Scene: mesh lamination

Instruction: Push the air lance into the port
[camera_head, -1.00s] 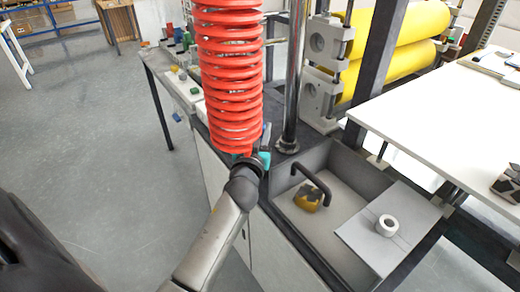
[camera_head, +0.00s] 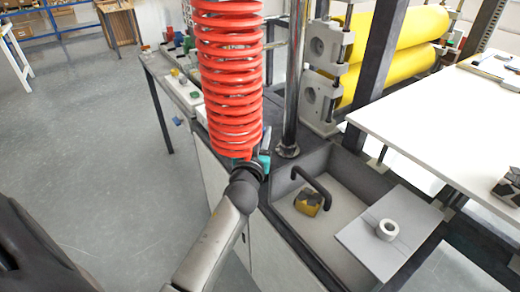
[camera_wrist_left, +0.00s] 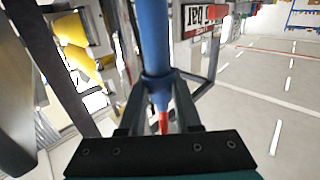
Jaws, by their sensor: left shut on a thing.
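The air lance is the blue rod (camera_wrist_left: 153,40) in the left wrist view, with a narrower red part (camera_wrist_left: 163,123) below it. My left gripper (camera_wrist_left: 158,92) is shut around the blue rod. In the head view my left gripper (camera_head: 264,160) is at the lower end of a red coiled hose (camera_head: 230,80), which partly hides it. A small grey-blue piece (camera_head: 266,138) sticks up beside the coil there. I cannot make out the port in either view. My right gripper is not in view.
A chrome post (camera_head: 294,80) stands just right of the coil, near yellow rollers (camera_head: 400,45) in their frame. A white tabletop (camera_head: 440,115) lies beyond.

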